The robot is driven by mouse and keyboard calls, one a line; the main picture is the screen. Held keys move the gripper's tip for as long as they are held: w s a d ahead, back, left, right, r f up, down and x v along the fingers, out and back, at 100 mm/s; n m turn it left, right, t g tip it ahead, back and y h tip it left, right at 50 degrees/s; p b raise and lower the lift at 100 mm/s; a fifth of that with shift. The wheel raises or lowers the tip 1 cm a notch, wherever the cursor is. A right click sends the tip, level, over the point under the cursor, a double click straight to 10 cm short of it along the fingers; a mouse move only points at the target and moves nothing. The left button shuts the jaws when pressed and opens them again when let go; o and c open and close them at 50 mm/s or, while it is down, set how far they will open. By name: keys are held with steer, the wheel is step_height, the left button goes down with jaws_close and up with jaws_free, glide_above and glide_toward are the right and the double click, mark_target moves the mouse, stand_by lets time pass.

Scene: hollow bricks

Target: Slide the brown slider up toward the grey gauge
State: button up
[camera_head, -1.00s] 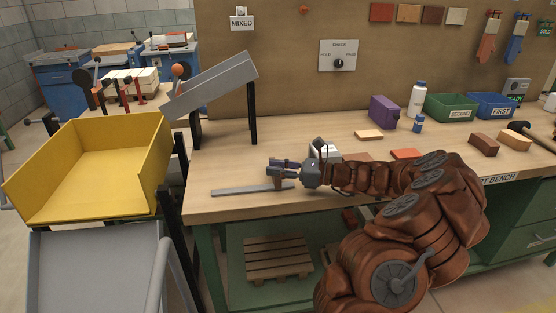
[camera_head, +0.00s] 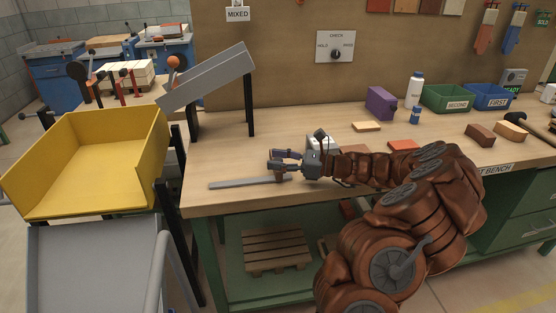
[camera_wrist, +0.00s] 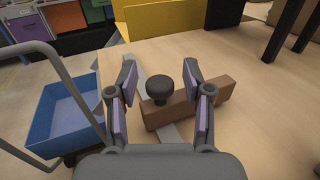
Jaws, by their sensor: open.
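The brown slider (camera_wrist: 215,97) is a block with a dark knob (camera_wrist: 159,88) on top, lying across a flat grey strip (camera_wrist: 172,134) on the bench. In the head view the strip (camera_head: 240,183) lies near the bench's front left edge, with the slider (camera_head: 283,178) at its right end, partly hidden by my gripper (camera_head: 273,160). In the wrist view my gripper (camera_wrist: 160,73) is open, with one finger on each side of the knob and visible gaps to it. I cannot tell which thing is the grey gauge.
A grey sloping chute (camera_head: 208,78) on black legs and a yellow tray (camera_head: 140,140) stand left. A purple block (camera_head: 381,103) and green and blue bins (camera_head: 447,98) lie right. The bench left of the strip is clear.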

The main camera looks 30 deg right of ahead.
steer(key=v, duration=1.2)
stand_by(0.5)
